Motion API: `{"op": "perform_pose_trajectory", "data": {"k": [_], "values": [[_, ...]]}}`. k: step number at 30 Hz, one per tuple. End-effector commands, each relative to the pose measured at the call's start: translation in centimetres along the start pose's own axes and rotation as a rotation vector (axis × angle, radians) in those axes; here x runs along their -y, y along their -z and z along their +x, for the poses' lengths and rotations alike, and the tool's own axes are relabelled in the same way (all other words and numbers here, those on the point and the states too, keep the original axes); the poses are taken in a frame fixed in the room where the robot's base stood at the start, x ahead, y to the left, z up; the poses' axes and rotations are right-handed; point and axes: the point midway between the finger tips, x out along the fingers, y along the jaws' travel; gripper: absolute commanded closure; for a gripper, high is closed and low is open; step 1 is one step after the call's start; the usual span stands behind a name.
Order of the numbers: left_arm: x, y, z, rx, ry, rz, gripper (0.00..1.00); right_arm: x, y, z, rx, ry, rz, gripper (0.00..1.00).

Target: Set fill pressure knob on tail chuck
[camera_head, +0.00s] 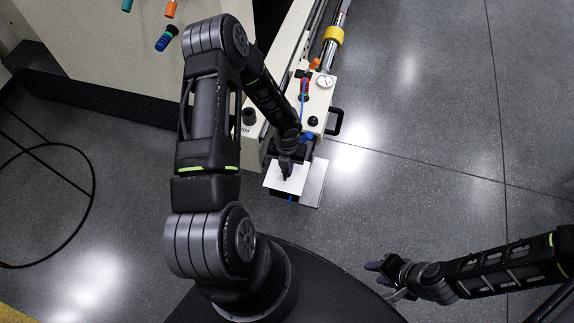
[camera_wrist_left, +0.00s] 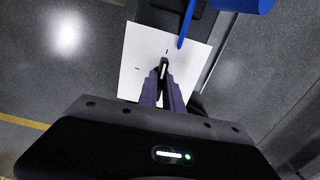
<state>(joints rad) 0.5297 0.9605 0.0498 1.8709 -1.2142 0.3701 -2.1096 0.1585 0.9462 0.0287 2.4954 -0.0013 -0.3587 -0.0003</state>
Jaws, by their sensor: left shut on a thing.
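A white plate (camera_head: 271,178) with short dark tick marks sits at the near end of the long light-coloured machine. It also shows in the left wrist view (camera_wrist_left: 133,72). My left gripper (camera_head: 286,173) reaches down over the plate. In the left wrist view its dark purple fingers (camera_wrist_left: 163,82) are shut on a small dark knob (camera_wrist_left: 163,66) with a white line, in front of the plate. The fingers hide most of the knob. My right gripper (camera_head: 381,273) is away at the lower right, empty, its fingers apparently apart.
The machine's end (camera_head: 313,108) carries a round gauge (camera_head: 325,81), a black knob (camera_head: 313,121) and a black side handle (camera_head: 336,122). A black hose loop (camera_head: 92,190) lies left. Floor at right is clear.

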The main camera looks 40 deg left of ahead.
Motion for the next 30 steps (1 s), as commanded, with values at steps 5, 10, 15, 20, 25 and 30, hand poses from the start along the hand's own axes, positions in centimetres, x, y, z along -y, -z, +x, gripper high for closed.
{"op": "perform_pose_trajectory", "data": {"k": [5,10,15,20,25,30], "values": [[0.04,-0.06,-0.07,0.001,0.001,0.046,1.00,0.10,0.00,-0.24,0.000,0.000,0.000,0.64],[0.04,-0.06,-0.04,0.001,0.001,0.059,1.00,0.10,0.00,-0.25,0.000,0.000,0.000,0.64],[0.04,-0.06,-0.03,0.001,0.000,0.059,1.00,0.10,0.00,-0.25,0.000,0.000,0.000,0.64],[0.03,-0.05,-0.03,0.001,0.000,0.059,0.85,0.10,0.00,-0.24,0.000,0.000,0.000,0.64],[0.02,-0.03,-0.02,0.001,0.000,0.058,0.71,0.09,0.00,-0.24,0.000,0.000,0.000,0.64],[0.01,-0.01,0.00,0.000,0.000,0.057,0.68,0.09,0.00,-0.24,0.000,0.000,0.000,0.64]]}}
